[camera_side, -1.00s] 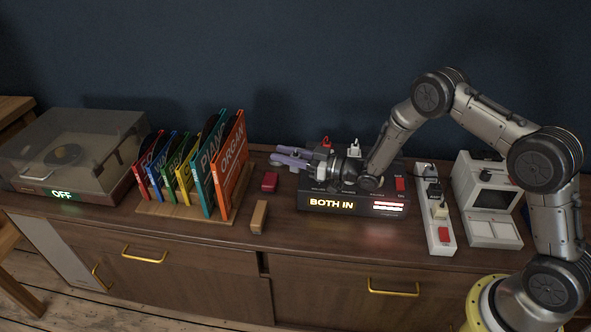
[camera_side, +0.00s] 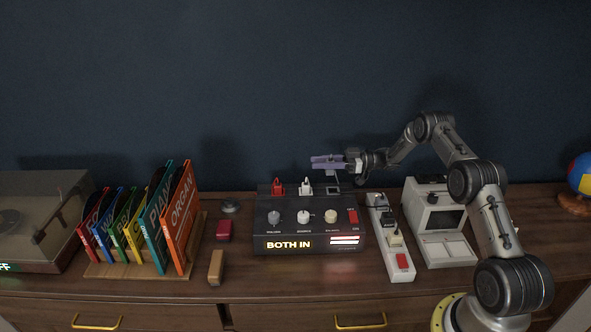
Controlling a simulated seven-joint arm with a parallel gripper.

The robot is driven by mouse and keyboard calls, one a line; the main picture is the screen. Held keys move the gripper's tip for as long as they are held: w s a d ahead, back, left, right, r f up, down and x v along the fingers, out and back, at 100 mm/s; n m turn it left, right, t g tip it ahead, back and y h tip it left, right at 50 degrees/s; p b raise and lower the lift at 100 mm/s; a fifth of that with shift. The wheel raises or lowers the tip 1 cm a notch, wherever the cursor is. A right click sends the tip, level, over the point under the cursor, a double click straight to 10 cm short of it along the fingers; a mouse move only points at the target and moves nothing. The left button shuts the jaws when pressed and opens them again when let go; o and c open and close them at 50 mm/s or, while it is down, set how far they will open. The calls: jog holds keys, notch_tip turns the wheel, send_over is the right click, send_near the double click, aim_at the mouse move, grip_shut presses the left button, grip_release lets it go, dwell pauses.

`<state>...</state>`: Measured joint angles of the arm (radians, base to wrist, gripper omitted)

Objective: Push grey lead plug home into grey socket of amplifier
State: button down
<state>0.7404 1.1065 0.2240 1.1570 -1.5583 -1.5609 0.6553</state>
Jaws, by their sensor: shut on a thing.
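The dark amplifier (camera_side: 262,220) stands on the cabinet top, its lit front reading "BOTH IN". A red plug (camera_side: 277,186) stands upright at its rear left. A pale grey or white plug (camera_side: 306,186) stands upright beside it, seemingly seated in its socket. My gripper (camera_side: 328,162) is above the amplifier's rear right, its lavender fingers pointing left, apart from both plugs. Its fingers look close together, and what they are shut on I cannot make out. A small pale-edged shape (camera_side: 333,188) shows below them; I cannot tell what it is.
A white power strip (camera_side: 401,273) and a pale boxy device (camera_side: 430,218) stand right of the amplifier. Upright record sleeves (camera_side: 182,215) fill a rack at left. A red block (camera_side: 223,230) and a tan block (camera_side: 216,266) lie between rack and amplifier.

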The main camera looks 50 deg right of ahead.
jog(key=shift+s+d+f+t, duration=0.1)
jog(key=shift+s+d+t, duration=0.2)
jog(key=shift+d, duration=0.5)
jog(key=shift+f, duration=0.1)
send_over(324, 191)
jog(key=shift+f, duration=2.8)
jog(key=shift+f, duration=1.55)
jog(key=c, duration=0.5)
grip_release()
